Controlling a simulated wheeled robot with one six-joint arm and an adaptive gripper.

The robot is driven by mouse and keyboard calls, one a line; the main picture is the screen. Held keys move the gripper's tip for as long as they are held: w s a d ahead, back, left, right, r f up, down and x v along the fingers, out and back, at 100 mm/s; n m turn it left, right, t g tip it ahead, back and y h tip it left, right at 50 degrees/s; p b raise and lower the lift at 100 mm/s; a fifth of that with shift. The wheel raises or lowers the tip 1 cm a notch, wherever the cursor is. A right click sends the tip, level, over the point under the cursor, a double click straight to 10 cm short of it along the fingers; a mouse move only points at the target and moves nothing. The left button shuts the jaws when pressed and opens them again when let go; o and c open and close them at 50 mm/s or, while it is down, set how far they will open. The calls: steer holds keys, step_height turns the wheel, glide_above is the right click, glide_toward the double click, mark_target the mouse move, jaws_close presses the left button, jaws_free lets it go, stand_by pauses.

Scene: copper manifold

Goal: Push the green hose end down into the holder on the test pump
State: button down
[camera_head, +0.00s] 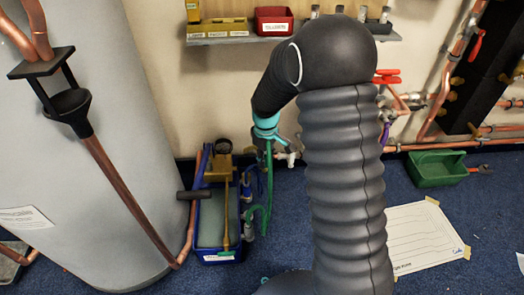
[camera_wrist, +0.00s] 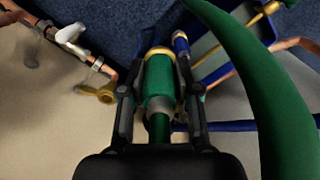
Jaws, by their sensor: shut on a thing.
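In the wrist view my gripper (camera_wrist: 160,88) is shut on the green hose end (camera_wrist: 158,78), with one dark finger on each side. A brass ring shows at the far end of the fitting. The green hose (camera_wrist: 270,95) curves large and close at the right. In the head view the green hose (camera_head: 269,185) hangs below my wrist beside the test pump (camera_head: 207,222), a blue tank with a brass top. My arm hides part of the gripper there. I cannot make out the holder clearly, nor whether the hose end touches it.
A blue-collared fitting (camera_wrist: 181,44) is close beside the held end. Copper pipes and a white-handled valve (camera_wrist: 72,35) are at the left of the wrist view. In the head view a grey cylinder (camera_head: 90,180) stands left, and a green crate (camera_head: 436,168) and paper (camera_head: 425,238) lie right.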

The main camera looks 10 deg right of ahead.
steer(key=shift+w+a+r+n, duration=0.15)
steer(key=shift+a+r+n, duration=0.3)
steer(key=shift+r+n, duration=0.1)
steer(key=shift+a+r, duration=0.15)
steer(key=shift+a, duration=0.15)
steer(key=shift+s+a+b, duration=0.65)
steer(key=shift+s+a, duration=1.8)
steer(key=shift+s, duration=1)
step_height(320, 180, down, 14)
steer(key=b, duration=0.7)
steer(key=shift+s+a+b, duration=0.3)
steer(key=shift+s+b, duration=0.1)
steer(key=shift+s, duration=0.05)
steer(key=shift+f, duration=0.25)
steer(key=shift+f, duration=1.2)
steer(key=shift+f, duration=0.8)
